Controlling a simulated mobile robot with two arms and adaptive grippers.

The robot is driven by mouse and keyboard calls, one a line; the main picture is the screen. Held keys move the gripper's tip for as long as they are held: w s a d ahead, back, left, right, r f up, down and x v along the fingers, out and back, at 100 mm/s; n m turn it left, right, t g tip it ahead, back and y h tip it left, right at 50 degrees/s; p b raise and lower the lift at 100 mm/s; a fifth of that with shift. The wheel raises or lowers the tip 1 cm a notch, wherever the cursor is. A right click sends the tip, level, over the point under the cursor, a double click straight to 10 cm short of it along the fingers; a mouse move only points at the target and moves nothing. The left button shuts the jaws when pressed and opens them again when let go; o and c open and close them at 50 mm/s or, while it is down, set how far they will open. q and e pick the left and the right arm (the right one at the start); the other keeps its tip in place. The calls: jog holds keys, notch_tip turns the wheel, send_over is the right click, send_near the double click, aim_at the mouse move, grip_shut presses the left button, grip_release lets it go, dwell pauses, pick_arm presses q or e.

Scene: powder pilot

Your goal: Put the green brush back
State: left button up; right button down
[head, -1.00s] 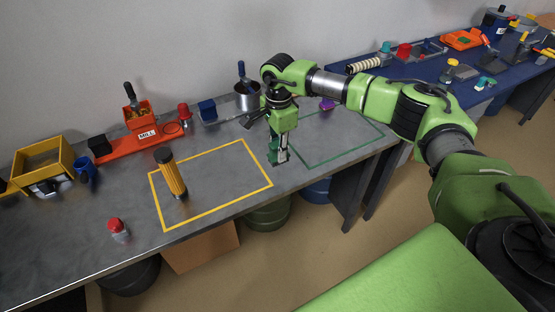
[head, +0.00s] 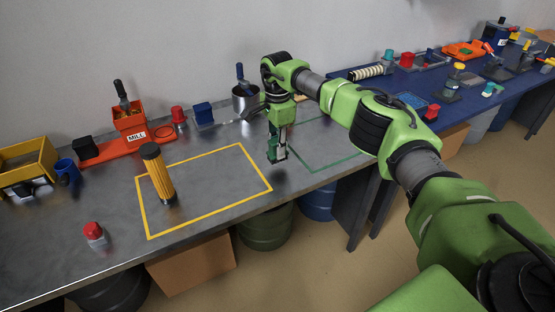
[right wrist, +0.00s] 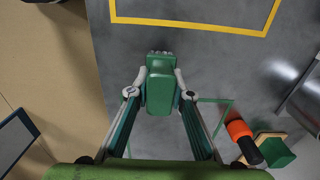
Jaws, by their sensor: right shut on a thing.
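My right gripper (head: 277,156) hangs pointing down above the grey table, between the yellow outline and the green outline. In the right wrist view its two fingers (right wrist: 160,88) are shut on the green brush (right wrist: 160,90), a green block with a pale bristle-like end pointing up in the picture. In the head view the brush is small and hard to tell from the green gripper. Whether it touches the table I cannot tell. My left gripper is not in view.
The green outline (head: 335,164) is partly behind my arm. Behind stand an orange mill (head: 130,135), a blue block (head: 203,113) and a metal pot (head: 245,100). A red-capped jar (head: 95,235) stands front left.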

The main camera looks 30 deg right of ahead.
notch_tip(320, 180, down, 4)
jog(key=shift+w+r+b, duration=0.1)
jog(key=shift+r+b, duration=0.15)
jog(key=shift+b, duration=0.9)
jog(key=shift+f, duration=0.15)
jog(key=c, duration=1.8)
grip_release()
notch_tip(320, 180, up, 13)
jog(key=p, duration=0.8)
jog(key=shift+f+p, duration=0.2)
jog(key=shift+p, duration=0.1)
jog(key=shift+f, duration=0.1)
